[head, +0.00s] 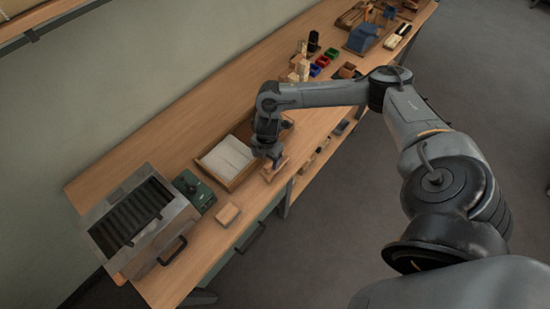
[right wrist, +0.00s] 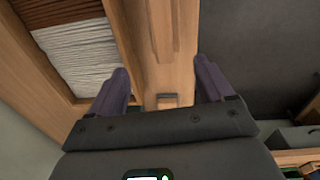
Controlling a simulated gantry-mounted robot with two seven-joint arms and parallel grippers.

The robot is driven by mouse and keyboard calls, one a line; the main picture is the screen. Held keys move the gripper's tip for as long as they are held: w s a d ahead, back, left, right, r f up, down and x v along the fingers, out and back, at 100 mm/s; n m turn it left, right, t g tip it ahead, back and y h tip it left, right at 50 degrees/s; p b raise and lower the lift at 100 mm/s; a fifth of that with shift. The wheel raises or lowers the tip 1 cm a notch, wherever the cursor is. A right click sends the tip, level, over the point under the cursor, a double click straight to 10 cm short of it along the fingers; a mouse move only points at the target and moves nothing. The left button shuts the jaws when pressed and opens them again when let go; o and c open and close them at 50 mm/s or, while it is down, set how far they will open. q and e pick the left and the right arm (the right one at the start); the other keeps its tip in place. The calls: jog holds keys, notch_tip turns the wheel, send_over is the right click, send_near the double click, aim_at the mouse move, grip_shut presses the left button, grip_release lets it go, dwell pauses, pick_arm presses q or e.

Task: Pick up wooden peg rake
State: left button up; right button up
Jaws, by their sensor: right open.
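My right gripper (head: 267,152) is low over the bench, beside the front right corner of a fibre tray. In the right wrist view its two fingers (right wrist: 163,88) are apart with nothing gripped between them. A light wooden piece (head: 274,170), which appears to be the peg rake, lies under the gripper near the bench's front edge. In the right wrist view a long wooden bar (right wrist: 162,28) lies ahead of and between the fingers; its pegs cannot be made out. Its near end is unclear. My left gripper is not in view.
The wooden tray (head: 236,184) holds pale fibre, with brown fibre also showing in the wrist view. A small wooden block (head: 228,213), green device (head: 194,190) and metal box (head: 113,211) stand left. Coloured bins (head: 322,61) and tools stand farther right.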

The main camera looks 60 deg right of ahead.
jog(key=shift+m+g, duration=0.3)
jog(key=shift+g, duration=0.1)
jog(key=d, duration=0.1)
jog(key=d+r, duration=0.1)
jog(key=s+d, duration=0.1)
jog(key=shift+d+r, duration=0.25)
jog(key=shift+d, duration=0.05)
notch_tip(320, 180, down, 4)
jog(key=shift+s+f, duration=0.1)
jog(key=shift+s, duration=0.05)
jog(key=shift+d+f, duration=0.2)
jog(key=shift+f, duration=2.75)
jog(key=c, duration=1.2)
jog(key=shift+c, duration=0.2)
